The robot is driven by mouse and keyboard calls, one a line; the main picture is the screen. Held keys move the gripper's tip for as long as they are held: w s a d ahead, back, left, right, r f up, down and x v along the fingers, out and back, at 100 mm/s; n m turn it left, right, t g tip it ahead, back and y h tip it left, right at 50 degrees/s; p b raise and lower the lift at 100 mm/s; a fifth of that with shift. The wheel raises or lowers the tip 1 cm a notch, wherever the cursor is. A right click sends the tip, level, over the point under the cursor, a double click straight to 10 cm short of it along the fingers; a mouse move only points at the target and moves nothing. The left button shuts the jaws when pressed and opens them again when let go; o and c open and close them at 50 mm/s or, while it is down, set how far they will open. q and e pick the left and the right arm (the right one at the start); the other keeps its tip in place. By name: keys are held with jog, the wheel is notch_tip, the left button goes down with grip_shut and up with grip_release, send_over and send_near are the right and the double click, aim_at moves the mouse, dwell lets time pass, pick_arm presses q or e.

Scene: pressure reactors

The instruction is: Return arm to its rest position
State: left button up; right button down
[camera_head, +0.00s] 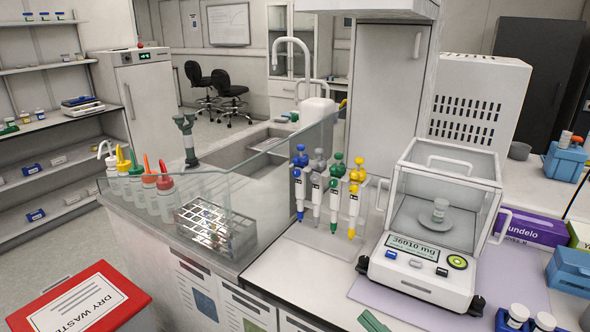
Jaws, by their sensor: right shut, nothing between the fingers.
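My right gripper (373,321) shows only as small green fingertips at the bottom edge, right of the middle. The fingertips are close together with nothing between them. They are in front of the balance, apart from it, over the front of the counter. The rest of my right arm is out of the picture. My left arm and gripper are not in view.
The balance (420,272) has a clear draft shield and a small vial (439,209) on its pan; its display reads 36010 mg. Several pipettes hang in a rack (327,240) to its left. A glass screen (285,160) edges the left counter.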

jog(key=s+d+f+m+g+h, duration=0.1)
jog(key=s+d+f+m+h, duration=0.15)
jog(key=f+m+h, duration=0.45)
jog(key=s+d+f+m+g+h, duration=0.1)
jog(key=s+d+f+m+h, duration=0.2)
jog(key=f, duration=0.7)
jog(key=s+a+f+m+g+p, duration=0.1)
jog(key=s+f+m+g, duration=0.3)
jog(key=s+f, duration=0.5)
jog(key=shift+a+f+g, duration=0.4)
jog(key=shift+f+g, duration=0.1)
jog(key=shift+f, duration=0.1)
jog(key=shift+s, duration=0.1)
